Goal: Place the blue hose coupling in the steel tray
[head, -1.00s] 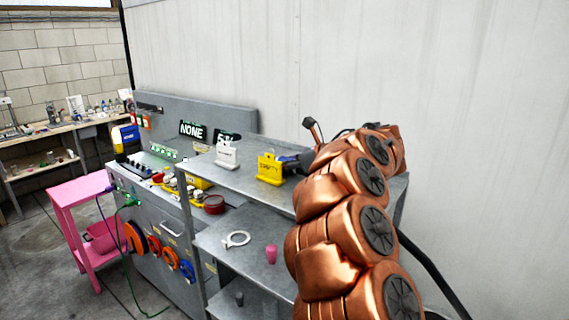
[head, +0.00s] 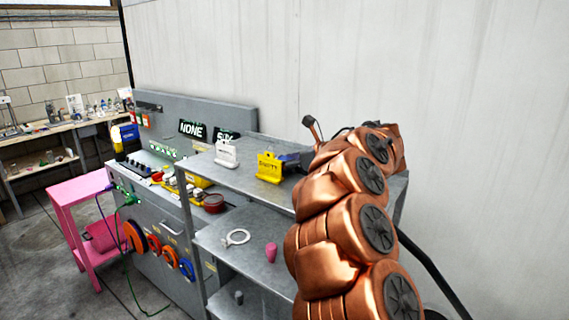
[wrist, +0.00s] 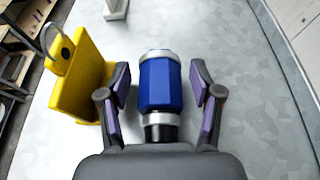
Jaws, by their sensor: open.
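The blue hose coupling (wrist: 160,84) lies on the grey metal shelf top in the wrist view. It has a blue body, pale collars and a black end towards my gripper. My gripper (wrist: 160,82) is open, with one purple-padded finger on each side of the coupling and a small gap on both sides. I cannot identify a steel tray in either view.
A yellow stand (head: 269,168) is close to the left of the gripper; it also shows in the wrist view (wrist: 82,82). A white stand (head: 226,153) is farther left. The shelf top (head: 240,176) is clear in front. A wall stands behind.

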